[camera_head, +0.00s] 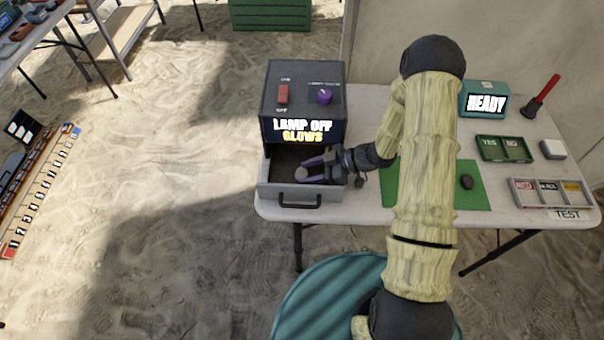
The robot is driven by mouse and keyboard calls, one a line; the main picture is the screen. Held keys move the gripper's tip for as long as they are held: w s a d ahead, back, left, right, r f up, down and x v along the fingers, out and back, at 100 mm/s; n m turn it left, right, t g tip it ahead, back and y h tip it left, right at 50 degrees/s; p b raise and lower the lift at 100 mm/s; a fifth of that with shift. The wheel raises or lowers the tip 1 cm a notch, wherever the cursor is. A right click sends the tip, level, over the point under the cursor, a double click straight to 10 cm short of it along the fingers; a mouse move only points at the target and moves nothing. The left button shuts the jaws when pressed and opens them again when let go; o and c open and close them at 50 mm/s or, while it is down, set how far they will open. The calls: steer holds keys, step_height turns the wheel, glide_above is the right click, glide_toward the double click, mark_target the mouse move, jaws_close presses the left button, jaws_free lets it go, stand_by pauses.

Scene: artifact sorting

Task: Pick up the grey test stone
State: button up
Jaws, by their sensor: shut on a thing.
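The grey test stone (301,173) shows as a small grey lump at the tips of my gripper (306,170). My gripper reaches in from the right, low inside the open drawer (267,190) of the dark lamp box (266,98), and its purple-tinted fingers are shut on the stone. The fingers hide part of the stone. I cannot tell whether the stone touches the drawer floor. The box's screen reads "LAMP OFF" and "GLOWS".
A dark stone (467,182) lies on the green mat (478,202), partly screened by my arm. A green YES/NO tray (504,159), a sectioned label tray (514,198), a teal READY device (470,88) and a red-handled tool (545,92) stand at the right of the white table (365,210).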

step_height(320, 180, up, 18)
steer(key=shift+r+p, duration=0.1)
steer(key=shift+p, duration=0.7)
stand_by(0.4)
